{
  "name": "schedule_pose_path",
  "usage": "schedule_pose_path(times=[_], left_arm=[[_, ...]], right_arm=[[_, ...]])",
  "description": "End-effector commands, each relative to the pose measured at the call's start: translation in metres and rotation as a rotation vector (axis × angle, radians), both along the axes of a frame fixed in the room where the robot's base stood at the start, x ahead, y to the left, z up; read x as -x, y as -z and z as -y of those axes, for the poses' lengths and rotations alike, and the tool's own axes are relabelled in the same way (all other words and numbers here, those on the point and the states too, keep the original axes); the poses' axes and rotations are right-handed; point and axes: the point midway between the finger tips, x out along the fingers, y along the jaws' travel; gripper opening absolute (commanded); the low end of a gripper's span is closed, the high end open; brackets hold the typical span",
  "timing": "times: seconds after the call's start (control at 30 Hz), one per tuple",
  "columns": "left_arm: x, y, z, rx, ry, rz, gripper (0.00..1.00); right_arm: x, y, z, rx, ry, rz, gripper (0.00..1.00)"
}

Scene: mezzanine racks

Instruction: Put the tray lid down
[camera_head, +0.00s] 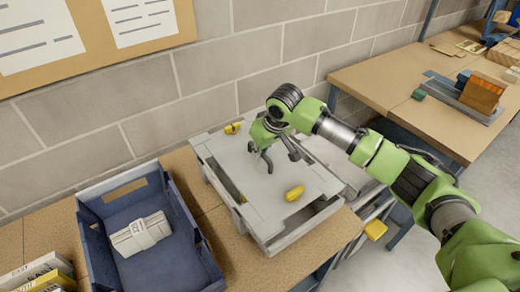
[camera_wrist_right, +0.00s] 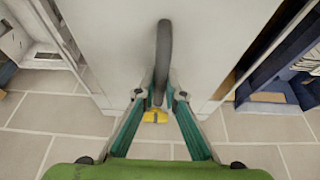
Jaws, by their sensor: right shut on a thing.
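In the right wrist view, the handle (camera_wrist_right: 163,50) stands between the fingers (camera_wrist_right: 158,88), and the lid (camera_wrist_right: 115,35) fills the middle. Whether the lid touches the tray all round cannot be told. My left gripper is not in view.
A blue bin (camera_head: 200,240) holding a pale wrapped bundle (camera_head: 140,233) stands left of the tray. Small boxes (camera_head: 40,275) lie at the lower left. A block wall (camera_head: 220,75) is close behind. Another table (camera_head: 400,75) with wooden blocks stands at the right.

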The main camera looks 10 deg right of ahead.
Motion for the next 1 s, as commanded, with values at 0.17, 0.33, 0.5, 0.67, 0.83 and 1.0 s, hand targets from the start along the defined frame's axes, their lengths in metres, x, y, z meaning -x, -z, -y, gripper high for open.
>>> schedule_pose_path(times=[0.17, 0.33, 0.5, 0.67, 0.83, 1.0], left_arm=[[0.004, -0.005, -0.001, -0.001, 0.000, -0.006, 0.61], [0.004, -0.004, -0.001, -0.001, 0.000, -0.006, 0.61], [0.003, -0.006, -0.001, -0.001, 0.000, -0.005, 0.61], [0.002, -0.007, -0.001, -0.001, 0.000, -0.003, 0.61], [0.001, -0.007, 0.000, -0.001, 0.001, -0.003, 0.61], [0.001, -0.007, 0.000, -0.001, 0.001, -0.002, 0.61]], right_arm=[[-0.001, 0.005, 0.000, -0.002, 0.000, 0.006, 0.00], [-0.001, 0.006, 0.000, -0.002, 0.000, 0.006, 0.00], [-0.001, 0.010, -0.001, -0.004, 0.000, 0.004, 0.00], [-0.001, 0.014, 0.000, -0.003, 0.001, 0.004, 0.00], [-0.001, 0.017, 0.000, -0.002, 0.000, 0.006, 0.00], [0.000, 0.019, 0.000, -0.001, 0.000, 0.003, 0.27]])
